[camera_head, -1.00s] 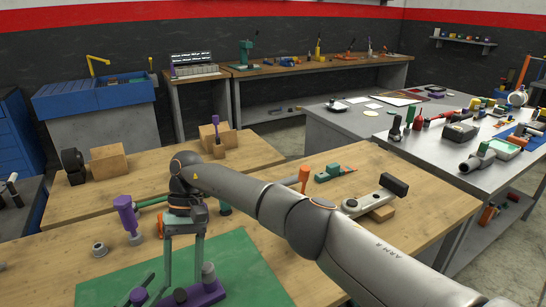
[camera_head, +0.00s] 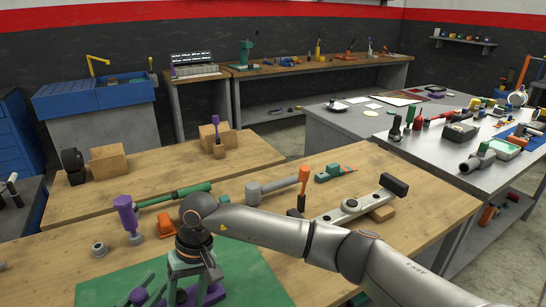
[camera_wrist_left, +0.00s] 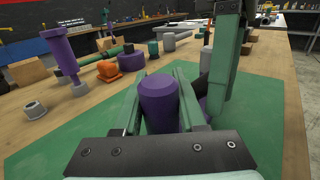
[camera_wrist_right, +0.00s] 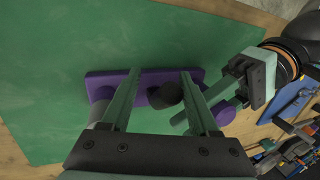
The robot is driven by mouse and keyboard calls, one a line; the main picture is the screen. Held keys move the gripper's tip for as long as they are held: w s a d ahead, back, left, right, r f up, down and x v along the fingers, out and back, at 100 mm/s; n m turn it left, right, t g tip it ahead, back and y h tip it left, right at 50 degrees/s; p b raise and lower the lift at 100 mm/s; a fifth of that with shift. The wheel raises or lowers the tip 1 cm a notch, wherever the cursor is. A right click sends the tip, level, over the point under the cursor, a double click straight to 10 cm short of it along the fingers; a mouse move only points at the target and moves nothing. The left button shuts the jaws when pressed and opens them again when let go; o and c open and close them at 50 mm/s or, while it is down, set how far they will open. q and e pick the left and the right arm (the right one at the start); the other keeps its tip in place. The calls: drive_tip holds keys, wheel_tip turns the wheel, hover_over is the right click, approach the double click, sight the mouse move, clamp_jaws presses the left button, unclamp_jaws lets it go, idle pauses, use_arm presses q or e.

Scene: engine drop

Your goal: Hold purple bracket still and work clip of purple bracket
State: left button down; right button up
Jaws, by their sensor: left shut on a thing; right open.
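The purple bracket (camera_wrist_right: 150,80) lies on the green mat; its flat purple plate shows in the right wrist view. A dark round knob (camera_wrist_right: 167,96), perhaps its clip, stands on the plate. My left gripper (camera_wrist_left: 163,82) is shut on an upright purple cylinder (camera_wrist_left: 160,105) at one end of the bracket; this cylinder also shows in the head view (camera_head: 138,296). My right gripper (camera_wrist_right: 160,72) is open over the plate, one finger on each side of the dark knob, with gaps between. In the head view my right gripper (camera_head: 188,293) points down and hides part of the bracket.
The green mat (camera_head: 245,270) covers the table's near part. Behind it are a purple-headed tool (camera_head: 126,215), a grey nut (camera_head: 99,249), an orange block (camera_head: 165,224), a grey mallet (camera_head: 270,189) and a grey bar (camera_head: 350,205). The mat's right side is clear.

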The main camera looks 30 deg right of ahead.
drive_tip(key=shift+s+f+t, duration=0.1)
drive_tip(key=shift+s+t, duration=0.05)
drive_tip(key=shift+t, duration=0.15)
drive_tip(key=w+d+r+m+y, duration=0.2)
drive_tip(key=d+r+m+y, duration=0.1)
drive_tip(key=r+m+y, duration=0.3)
drive_tip(key=w+d+r+m+y, duration=0.1)
drive_tip(key=d+r+m+y, duration=0.25)
drive_tip(key=r, duration=0.55)
drive_tip(key=w+d+r+m+t, duration=0.2)
drive_tip(key=w+d+m+t, duration=0.2)
drive_tip(key=d+m, duration=0.5)
drive_tip(key=w+d+r+m+t+y, duration=0.1)
drive_tip(key=w+d+r+m+t, duration=0.2)
drive_tip(key=d+m+t, duration=0.6)
drive_tip(key=w+d+m, duration=0.1)
drive_tip(key=w+d, duration=0.1)
drive_tip(key=shift+w+d+r+t, duration=0.2)
drive_tip(key=shift+d+t, duration=0.1)
drive_tip(key=shift+a+y, duration=0.1)
drive_tip(key=shift+y, duration=0.15)
